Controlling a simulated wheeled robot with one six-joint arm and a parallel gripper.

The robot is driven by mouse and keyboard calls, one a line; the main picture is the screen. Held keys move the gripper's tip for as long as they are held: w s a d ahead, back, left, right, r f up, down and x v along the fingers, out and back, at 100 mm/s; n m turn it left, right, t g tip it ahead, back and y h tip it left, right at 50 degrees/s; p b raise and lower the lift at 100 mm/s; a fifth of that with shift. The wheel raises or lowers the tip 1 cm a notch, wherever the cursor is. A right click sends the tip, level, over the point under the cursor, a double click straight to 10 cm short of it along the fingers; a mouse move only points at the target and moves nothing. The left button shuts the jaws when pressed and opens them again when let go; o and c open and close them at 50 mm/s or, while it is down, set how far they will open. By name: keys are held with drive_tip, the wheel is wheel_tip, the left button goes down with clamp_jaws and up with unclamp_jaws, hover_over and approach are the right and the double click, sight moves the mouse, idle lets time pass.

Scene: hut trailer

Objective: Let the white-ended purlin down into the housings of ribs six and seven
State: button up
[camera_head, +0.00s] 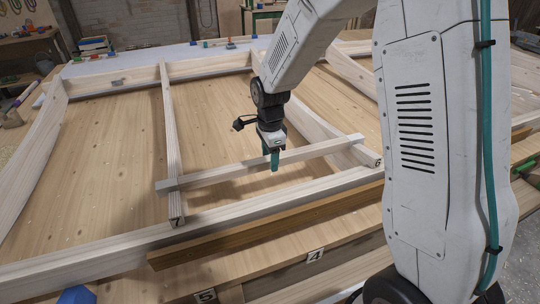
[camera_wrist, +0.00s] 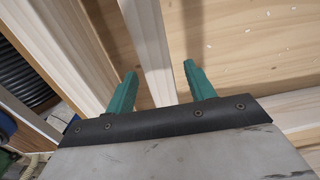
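The purlin (camera_head: 222,172) is a pale squared bar lying across rib seven (camera_head: 172,135) at its left and rib six (camera_head: 318,125) at its right.
A long pale rail (camera_head: 110,255) runs along the front, with a brown beam (camera_head: 250,233) before it. A back rail (camera_head: 205,68) closes the frame. Plates marked 5 (camera_head: 205,296) and 4 (camera_head: 316,254) are on the front edge. Bare bench boards show between the ribs.

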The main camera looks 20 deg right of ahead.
wheel_tip(320, 180, up, 8)
drive_tip(key=shift+f, duration=0.1)
idle(0.5)
idle(0.4)
drive_tip(key=shift+s+f+n, duration=0.1)
drive_tip(key=shift+s+n, duration=0.25)
drive_tip(key=shift+n, duration=0.65)
drive_tip(key=s+d+r+n, duration=0.1)
drive_tip(key=s+r+n, duration=0.3)
drive_tip(key=s, duration=0.6)
drive_tip(key=s+d+r+n+t, duration=0.1)
drive_tip(key=s+r+n, duration=0.3)
drive_tip(key=s, duration=0.6)
drive_tip(key=s+d+r+n, duration=0.1)
drive_tip(key=s+r+n, duration=0.3)
drive_tip(key=s+n, duration=0.4)
drive_tip(key=shift+s+d+r, duration=0.15)
drive_tip(key=shift+s+d, duration=0.05)
drive_tip(key=shift+s, duration=0.95)
